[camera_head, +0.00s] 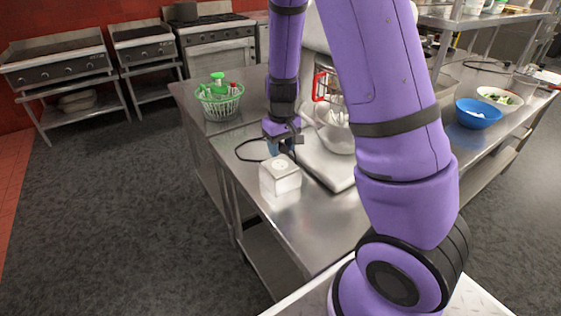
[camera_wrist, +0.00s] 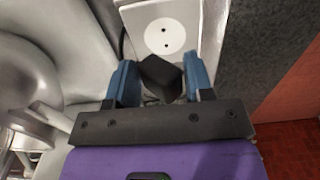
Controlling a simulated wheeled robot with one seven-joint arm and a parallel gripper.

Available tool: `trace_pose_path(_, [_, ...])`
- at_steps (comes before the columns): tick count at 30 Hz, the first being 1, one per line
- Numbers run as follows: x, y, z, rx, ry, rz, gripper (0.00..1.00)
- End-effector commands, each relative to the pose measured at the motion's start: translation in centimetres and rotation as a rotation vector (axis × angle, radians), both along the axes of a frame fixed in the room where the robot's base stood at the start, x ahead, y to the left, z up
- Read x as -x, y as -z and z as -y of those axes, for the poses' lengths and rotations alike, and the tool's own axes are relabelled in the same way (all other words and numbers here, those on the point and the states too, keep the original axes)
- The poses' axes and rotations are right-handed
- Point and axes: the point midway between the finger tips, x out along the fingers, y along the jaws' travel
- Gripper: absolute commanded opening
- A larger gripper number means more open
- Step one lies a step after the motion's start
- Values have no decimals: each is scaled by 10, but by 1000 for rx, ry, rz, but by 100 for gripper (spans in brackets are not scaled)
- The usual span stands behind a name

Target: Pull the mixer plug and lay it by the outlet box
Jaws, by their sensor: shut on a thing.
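The black plug (camera_wrist: 160,78) is between the two blue fingers of my gripper (camera_wrist: 162,82) in the wrist view, and the gripper is shut on it. The white outlet box (camera_wrist: 205,35) with its round socket (camera_wrist: 165,36) lies just beyond the plug, and the socket's two holes are uncovered. In the head view my gripper (camera_head: 282,147) is behind the outlet box (camera_head: 280,180), over the steel table. A black cord (camera_head: 246,150) loops on the table to the left of the gripper. The mixer (camera_head: 322,84) with red parts and a steel bowl is partly hidden by my arm.
A green-and-white basket (camera_head: 219,100) stands at the table's far left corner. A blue bowl (camera_head: 478,113) and a white plate of food (camera_head: 499,98) are at the right. The table front (camera_head: 318,222) is clear.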

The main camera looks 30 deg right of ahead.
Motion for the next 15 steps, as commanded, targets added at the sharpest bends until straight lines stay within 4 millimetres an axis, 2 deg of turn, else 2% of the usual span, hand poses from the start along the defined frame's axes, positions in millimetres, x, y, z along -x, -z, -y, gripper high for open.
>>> trace_pose_path(15, [0, -18, 0, 0, 0, 1, 9])
